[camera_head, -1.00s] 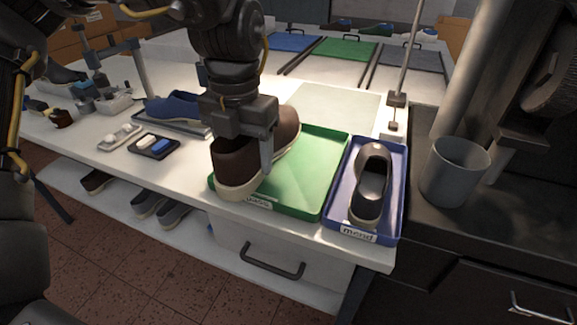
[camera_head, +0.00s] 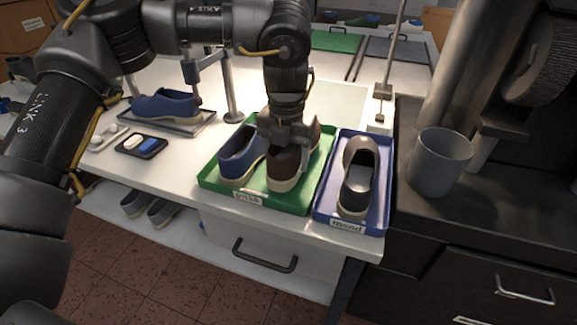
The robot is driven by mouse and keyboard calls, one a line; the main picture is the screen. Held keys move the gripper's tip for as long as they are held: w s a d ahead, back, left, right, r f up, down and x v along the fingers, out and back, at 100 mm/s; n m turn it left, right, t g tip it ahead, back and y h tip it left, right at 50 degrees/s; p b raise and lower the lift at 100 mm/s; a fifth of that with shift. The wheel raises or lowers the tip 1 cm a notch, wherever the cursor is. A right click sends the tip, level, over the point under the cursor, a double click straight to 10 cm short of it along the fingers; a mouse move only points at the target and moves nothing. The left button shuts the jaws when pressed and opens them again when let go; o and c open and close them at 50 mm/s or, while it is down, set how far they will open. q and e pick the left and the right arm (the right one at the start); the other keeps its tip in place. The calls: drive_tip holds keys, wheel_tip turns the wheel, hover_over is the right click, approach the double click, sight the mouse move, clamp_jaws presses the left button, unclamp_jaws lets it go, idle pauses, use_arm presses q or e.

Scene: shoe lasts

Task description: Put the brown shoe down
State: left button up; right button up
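The gripper hides the shoe's middle. I cannot tell whether its sole touches the tray floor. A blue shoe (camera_head: 240,158) stands in the tray just left of it. My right gripper is not in view.
A blue tray (camera_head: 326,208) labelled "mend" holds a dark grey shoe (camera_head: 357,185) on the right. A grey cup (camera_head: 438,162) stands on the dark bench. Another blue shoe (camera_head: 165,104) sits on a stand at left, behind a small black dish (camera_head: 140,146).

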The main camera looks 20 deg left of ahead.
use_arm(q)
drive_tip(key=shift+w+d+f, duration=0.1)
drive_tip(key=shift+w+f, duration=0.15)
drive_tip(key=shift+f, duration=0.1)
wheel_tip(320, 180, down, 3)
drive_tip(key=shift+w+f, duration=0.1)
drive_tip(key=o, duration=1.3)
drive_tip(key=shift+c, duration=0.2)
